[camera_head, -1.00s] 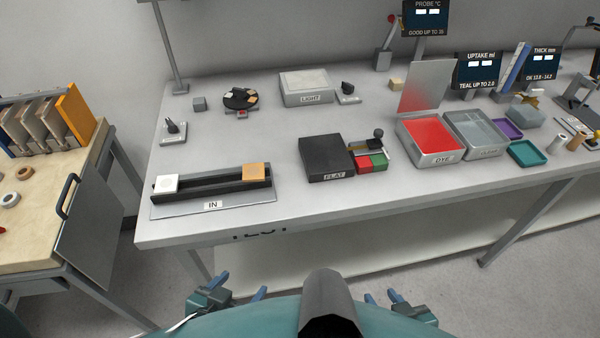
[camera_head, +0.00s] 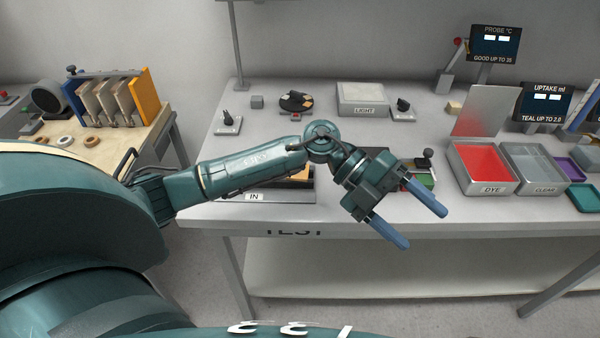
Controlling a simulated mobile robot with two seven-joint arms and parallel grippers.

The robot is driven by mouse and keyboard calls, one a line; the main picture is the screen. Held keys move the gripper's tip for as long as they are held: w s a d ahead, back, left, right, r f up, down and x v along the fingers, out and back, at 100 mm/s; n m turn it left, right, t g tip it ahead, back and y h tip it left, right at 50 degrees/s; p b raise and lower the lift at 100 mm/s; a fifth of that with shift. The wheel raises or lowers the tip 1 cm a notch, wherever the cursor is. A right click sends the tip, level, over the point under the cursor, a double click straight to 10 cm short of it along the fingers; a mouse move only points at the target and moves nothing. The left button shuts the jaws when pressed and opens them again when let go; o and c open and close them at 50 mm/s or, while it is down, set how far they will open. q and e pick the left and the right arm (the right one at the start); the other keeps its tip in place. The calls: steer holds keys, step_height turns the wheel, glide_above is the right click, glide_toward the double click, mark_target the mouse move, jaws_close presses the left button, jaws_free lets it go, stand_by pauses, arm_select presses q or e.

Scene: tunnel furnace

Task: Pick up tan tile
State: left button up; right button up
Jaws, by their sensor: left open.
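The tan tile (camera_head: 298,173) sits at the right end of the dark rack on the IN tray (camera_head: 285,197). My left forearm covers most of the tile, and only a small part shows below the arm. The rack's left end is hidden behind the arm. My left gripper (camera_head: 421,228) is open and empty, with its blue fingers pointing down and right. In the picture it lies to the right of the tile, over the table's front edge. My right gripper is not in view.
The red DYE tray (camera_head: 483,165) and grey CLEAR tray (camera_head: 534,170) stand to the right. A side table (camera_head: 140,130) with upright panels is at left.

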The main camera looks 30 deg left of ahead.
arm_select(q)
steer(key=w+a+f+y, duration=0.1)
steer(key=w+a+y, duration=0.3)
steer(key=a+y, duration=0.45)
step_height(320, 180, up, 5)
steer(key=n+t+y, duration=0.2)
steer(key=n+y, duration=0.1)
steer(key=y, duration=0.3)
glide_above(298, 172)
step_height(298, 172, down, 13)
steer(key=shift+r+p, duration=0.1)
steer(key=shift+p, duration=0.8)
steer(key=shift+c, duration=0.4)
steer(key=c, duration=1)
